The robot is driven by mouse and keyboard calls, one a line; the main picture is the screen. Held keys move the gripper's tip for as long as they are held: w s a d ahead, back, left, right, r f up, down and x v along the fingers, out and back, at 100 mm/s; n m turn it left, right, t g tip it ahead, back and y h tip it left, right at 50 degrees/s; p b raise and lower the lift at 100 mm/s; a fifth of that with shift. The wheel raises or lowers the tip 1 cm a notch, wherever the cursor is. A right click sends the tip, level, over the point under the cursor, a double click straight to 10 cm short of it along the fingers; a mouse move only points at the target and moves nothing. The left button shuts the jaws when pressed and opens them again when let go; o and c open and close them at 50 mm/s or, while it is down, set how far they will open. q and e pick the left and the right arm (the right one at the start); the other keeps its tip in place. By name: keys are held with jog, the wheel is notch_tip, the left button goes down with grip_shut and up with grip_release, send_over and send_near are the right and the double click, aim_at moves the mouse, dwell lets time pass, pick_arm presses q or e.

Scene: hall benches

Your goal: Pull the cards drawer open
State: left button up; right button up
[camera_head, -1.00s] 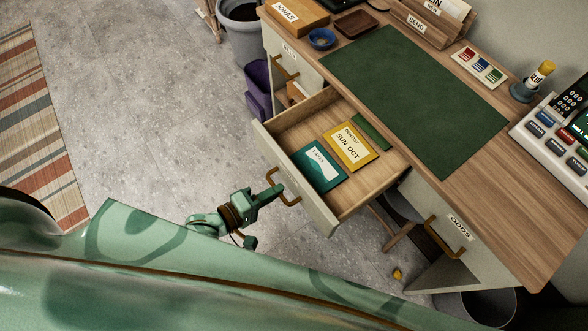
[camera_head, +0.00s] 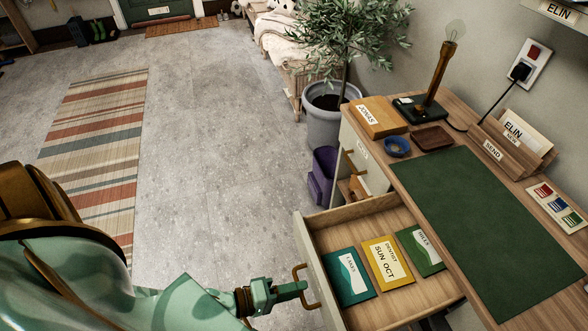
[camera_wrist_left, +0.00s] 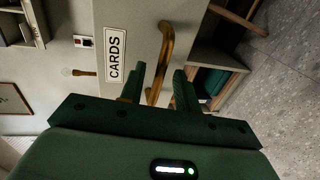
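The cards drawer (camera_head: 309,246) is pulled out of the desk, with a blue-green card (camera_head: 348,278), a yellow card (camera_head: 387,263) and a green card (camera_head: 420,250) lying inside. My left gripper (camera_head: 300,287) is at the drawer's brass handle (camera_head: 315,304). In the left wrist view the CARDS label (camera_wrist_left: 114,57) is on the drawer front (camera_wrist_left: 128,18). There the fingers of my left gripper (camera_wrist_left: 159,90) stand apart on either side of the handle (camera_wrist_left: 167,42), with gaps showing beside the bar. My right gripper is not in view.
The desk top holds a green mat (camera_head: 480,220), a blue bowl (camera_head: 397,147), a brown tray (camera_head: 433,138) and a lamp (camera_head: 440,75). A purple bin (camera_head: 321,175) and a potted plant (camera_head: 325,118) stand beyond the drawer. Grey floor (camera_head: 210,150) lies open to the left.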

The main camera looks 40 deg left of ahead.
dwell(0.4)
pick_arm(q)
jog(key=p+v, duration=0.2)
jog(key=v, duration=1.4)
jog(key=shift+s+a, duration=0.1)
jog(key=shift+s, duration=0.05)
